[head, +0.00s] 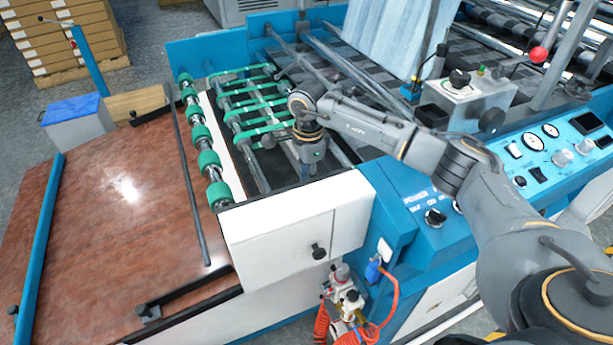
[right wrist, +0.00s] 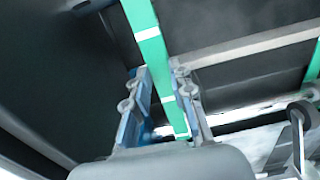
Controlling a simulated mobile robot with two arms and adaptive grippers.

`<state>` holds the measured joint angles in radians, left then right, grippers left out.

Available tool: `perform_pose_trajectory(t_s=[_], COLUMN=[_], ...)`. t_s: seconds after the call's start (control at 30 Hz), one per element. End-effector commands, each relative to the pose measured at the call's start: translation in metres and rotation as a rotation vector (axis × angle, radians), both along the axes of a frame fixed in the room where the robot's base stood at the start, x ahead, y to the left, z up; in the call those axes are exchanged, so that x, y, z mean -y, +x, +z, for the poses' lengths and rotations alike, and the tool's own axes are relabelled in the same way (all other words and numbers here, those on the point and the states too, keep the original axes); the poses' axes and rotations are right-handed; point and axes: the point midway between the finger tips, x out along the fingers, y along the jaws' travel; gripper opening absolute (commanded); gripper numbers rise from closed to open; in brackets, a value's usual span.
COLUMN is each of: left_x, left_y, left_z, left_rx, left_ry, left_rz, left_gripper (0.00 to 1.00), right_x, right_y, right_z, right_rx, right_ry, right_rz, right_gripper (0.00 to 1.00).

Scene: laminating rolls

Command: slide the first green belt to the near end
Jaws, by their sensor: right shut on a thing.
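Several green belts stretch across rollers in the head view; the nearest one (head: 262,131) runs toward my right gripper (head: 307,168). The gripper is low among the rollers, behind the white front housing, and its fingers are mostly hidden by my wrist in the head view. In the right wrist view, a green belt (right wrist: 152,50) with white marks runs between the two fingers of the right gripper (right wrist: 160,85), which is shut on it. My left gripper is not in view.
Green rollers (head: 208,160) line the edge of the brown table (head: 110,220). The white housing (head: 300,225) stands at the near end of the belts. Metal bars (head: 340,60) cross behind my wrist. A control panel (head: 540,160) lies at the right.

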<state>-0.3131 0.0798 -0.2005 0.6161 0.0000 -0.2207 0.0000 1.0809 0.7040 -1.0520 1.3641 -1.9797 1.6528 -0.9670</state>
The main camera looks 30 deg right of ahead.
Motion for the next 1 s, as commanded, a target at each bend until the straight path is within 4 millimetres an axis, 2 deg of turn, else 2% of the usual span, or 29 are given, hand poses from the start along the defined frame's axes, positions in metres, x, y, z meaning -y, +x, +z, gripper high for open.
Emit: perform_pose_trajectory(t_s=[0.07,0.13,0.3,0.33,0.43,0.57,0.67,0.7,0.77,0.87,1.0], left_x=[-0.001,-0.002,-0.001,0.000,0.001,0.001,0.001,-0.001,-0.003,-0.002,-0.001], left_y=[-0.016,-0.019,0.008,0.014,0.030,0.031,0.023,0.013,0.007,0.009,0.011], left_z=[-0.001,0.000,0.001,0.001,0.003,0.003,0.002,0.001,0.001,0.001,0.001], left_rx=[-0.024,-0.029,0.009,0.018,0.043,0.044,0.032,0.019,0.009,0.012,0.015], left_ry=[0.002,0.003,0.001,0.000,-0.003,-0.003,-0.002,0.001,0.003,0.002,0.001], left_rz=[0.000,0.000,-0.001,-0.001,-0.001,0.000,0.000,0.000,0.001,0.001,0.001], left_gripper=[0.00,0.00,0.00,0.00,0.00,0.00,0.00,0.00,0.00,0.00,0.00], right_x=[-0.002,-0.002,-0.002,-0.002,-0.002,-0.001,-0.001,-0.001,-0.001,-0.001,0.000], right_y=[-0.006,-0.007,-0.008,-0.008,-0.007,-0.006,-0.005,-0.005,-0.005,-0.004,-0.004], right_z=[0.001,0.001,0.000,0.000,0.000,0.001,0.001,0.002,0.003,0.012,0.037], right_rx=[-0.025,-0.028,-0.030,-0.030,-0.029,-0.025,-0.022,-0.021,-0.020,-0.017,-0.014], right_ry=[0.002,0.003,0.003,0.003,0.002,0.001,0.001,0.001,0.002,0.002,0.002], right_rz=[0.005,0.006,0.007,0.007,0.007,0.006,0.005,0.005,0.004,0.004,0.004], right_gripper=[0.00,0.00,0.00,0.25,0.45,0.46,0.46,0.46,0.46,0.46,0.46])
